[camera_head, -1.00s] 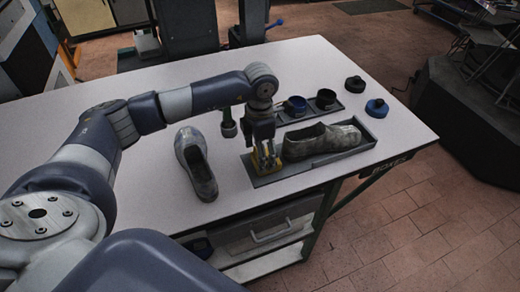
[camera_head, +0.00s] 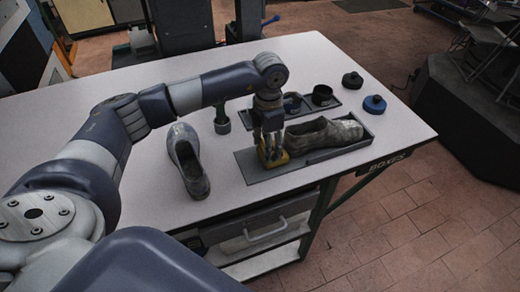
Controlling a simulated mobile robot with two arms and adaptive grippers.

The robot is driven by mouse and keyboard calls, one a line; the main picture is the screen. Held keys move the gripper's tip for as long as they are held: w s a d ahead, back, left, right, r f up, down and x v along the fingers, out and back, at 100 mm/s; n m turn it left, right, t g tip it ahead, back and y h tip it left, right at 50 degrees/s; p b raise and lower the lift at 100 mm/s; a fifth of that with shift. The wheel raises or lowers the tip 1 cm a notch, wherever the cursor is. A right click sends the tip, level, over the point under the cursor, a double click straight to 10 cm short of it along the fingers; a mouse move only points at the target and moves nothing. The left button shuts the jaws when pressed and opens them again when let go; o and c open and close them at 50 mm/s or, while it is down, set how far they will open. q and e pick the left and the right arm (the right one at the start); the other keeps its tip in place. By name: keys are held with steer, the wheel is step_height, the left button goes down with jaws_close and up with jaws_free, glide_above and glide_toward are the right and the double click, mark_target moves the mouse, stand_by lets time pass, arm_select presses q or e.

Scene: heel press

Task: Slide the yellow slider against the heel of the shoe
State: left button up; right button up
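The yellow slider (camera_head: 281,159) sits in the long grey tray (camera_head: 250,168), at the heel end of the grey shoe (camera_head: 325,137). The shoe lies on its sole in the right part of the tray. My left gripper (camera_head: 273,150) points down over the slider, its fingers closed about it and hiding part of it. The slider seems to be at or very near the heel; the fingers hide whether it touches. My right gripper is out of view.
A second shoe (camera_head: 188,162) stands on the white table (camera_head: 130,185), left of the tray. A rack (camera_head: 325,104) with dark cups stands behind the tray. A black knob (camera_head: 352,81) and a blue one (camera_head: 374,104) are at the right. A green-handled tool (camera_head: 222,120) stands near my arm.

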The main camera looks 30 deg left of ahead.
arm_select(q)
steer(key=shift+w+d, duration=0.35)
steer(key=shift+s, duration=0.1)
steer(key=o, duration=1.1)
steer(key=shift+a+r, duration=0.1)
steer(key=shift+a, duration=0.05)
steer(key=o, duration=0.4)
steer(key=shift+s+a, duration=0.1)
steer(key=shift+r, duration=0.15)
step_height(320, 180, up, 12)
steer(key=shift+f, duration=0.2)
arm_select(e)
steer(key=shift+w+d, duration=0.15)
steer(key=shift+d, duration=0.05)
